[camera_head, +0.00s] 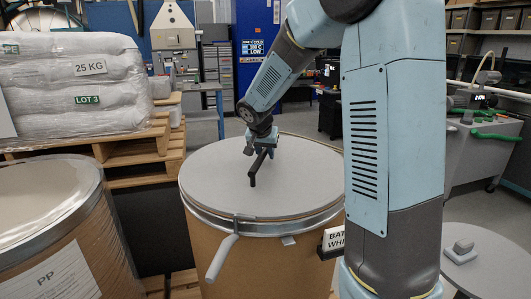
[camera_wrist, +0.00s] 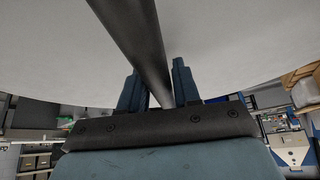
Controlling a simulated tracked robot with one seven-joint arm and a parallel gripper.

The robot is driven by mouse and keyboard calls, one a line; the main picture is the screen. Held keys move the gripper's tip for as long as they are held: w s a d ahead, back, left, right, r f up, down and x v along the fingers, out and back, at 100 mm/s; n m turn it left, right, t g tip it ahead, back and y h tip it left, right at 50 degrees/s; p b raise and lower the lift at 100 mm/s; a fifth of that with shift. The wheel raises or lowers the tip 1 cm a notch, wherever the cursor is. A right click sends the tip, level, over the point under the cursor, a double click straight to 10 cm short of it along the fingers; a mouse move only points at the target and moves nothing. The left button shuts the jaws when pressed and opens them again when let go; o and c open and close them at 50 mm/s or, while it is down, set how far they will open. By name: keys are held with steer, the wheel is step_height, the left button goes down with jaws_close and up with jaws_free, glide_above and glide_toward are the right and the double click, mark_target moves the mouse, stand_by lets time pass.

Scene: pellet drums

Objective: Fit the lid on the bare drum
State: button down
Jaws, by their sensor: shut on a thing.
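The round grey lid (camera_head: 303,177) lies level across the top of the brown drum (camera_head: 265,262) in the middle of the head view. A metal ring with a lever (camera_head: 222,257) runs around the drum's rim, the lever hanging down at the front. I cannot tell whether the lid rests fully on the rim. My gripper (camera_head: 263,147) is above the lid, shut on its dark bar handle (camera_head: 253,180). In the wrist view, the fingers (camera_wrist: 158,88) stand on either side of the handle (camera_wrist: 132,32); the pale lid (camera_wrist: 230,35) fills the upper part.
A drum marked PP (camera_head: 65,270) stands close on the left. Stacked white sacks (camera_head: 75,85) sit on wooden pallets (camera_head: 150,150) behind it. A grey disc with a small block (camera_head: 490,262) is at lower right. A bench (camera_head: 480,150) stands behind on the right.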

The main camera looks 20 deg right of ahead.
steer(key=shift+c, duration=1.2)
jaws_free()
steer(key=shift+r, duration=0.15)
steer(key=shift+r, duration=3.4)
steer(key=shift+s, duration=0.1)
steer(key=shift+s+r, duration=0.2)
steer(key=shift+s, duration=0.05)
steer(key=s+r+n+y, duration=0.2)
steer(key=s+n, duration=0.4)
steer(key=s, duration=2.8)
steer(key=shift+s+r+y, duration=0.2)
steer(key=shift+r+y, duration=0.15)
steer(key=shift+y, duration=0.15)
